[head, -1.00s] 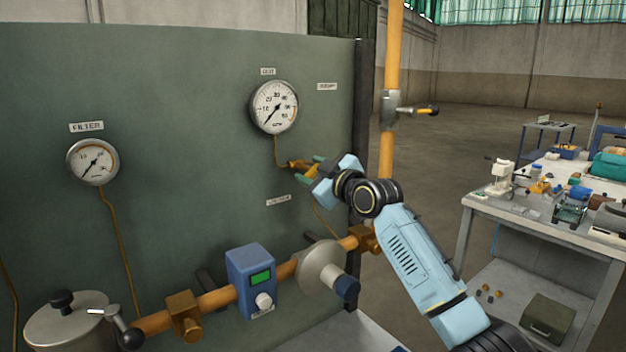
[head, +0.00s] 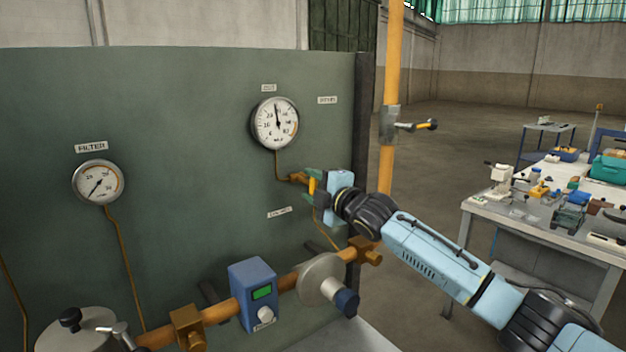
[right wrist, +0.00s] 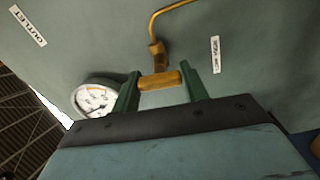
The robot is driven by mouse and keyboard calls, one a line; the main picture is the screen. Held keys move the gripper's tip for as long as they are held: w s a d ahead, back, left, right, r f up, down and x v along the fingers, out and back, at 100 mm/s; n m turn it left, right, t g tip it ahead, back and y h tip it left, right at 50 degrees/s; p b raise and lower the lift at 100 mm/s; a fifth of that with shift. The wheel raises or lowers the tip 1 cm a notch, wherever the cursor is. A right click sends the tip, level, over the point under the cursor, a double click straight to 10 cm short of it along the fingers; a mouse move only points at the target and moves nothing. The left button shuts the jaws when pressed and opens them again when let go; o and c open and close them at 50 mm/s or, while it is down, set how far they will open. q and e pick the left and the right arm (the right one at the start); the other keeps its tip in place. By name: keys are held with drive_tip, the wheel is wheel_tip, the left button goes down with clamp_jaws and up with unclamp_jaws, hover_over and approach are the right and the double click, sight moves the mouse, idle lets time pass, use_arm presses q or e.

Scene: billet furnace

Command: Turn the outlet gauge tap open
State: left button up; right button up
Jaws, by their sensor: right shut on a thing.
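The brass gauge tap (head: 296,178) sits at the lower end of the thin pipe below the upper right gauge (head: 275,123) on the green panel. My right gripper (head: 314,185) is at the tap, reaching in from the right, with its green fingers shut on the yellow handle. In the right wrist view, a brass cylinder of the tap (right wrist: 160,80) lies between the two fingers. The gauge needle points about straight up. The gauge also shows in the right wrist view (right wrist: 97,97), near a label reading OUTLET (right wrist: 28,26). My left gripper is out of view.
The filter gauge (head: 98,182) is on the panel's left. An orange pipe with a blue box (head: 254,295) and a round flange (head: 320,279) runs below my right gripper. A yellow vertical pipe (head: 388,170) stands behind my right arm. A cluttered workbench (head: 545,215) is at right.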

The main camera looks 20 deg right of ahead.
drive_tip(key=shift+n+p, duration=0.3)
drive_tip(key=shift+n, duration=0.2)
drive_tip(key=shift+f, duration=0.1)
drive_tip(key=o, duration=1)
drive_tip(key=shift+s, duration=0.1)
drive_tip(key=shift+b+v, duration=1.25)
drive_tip(key=shift+v, duration=5.4)
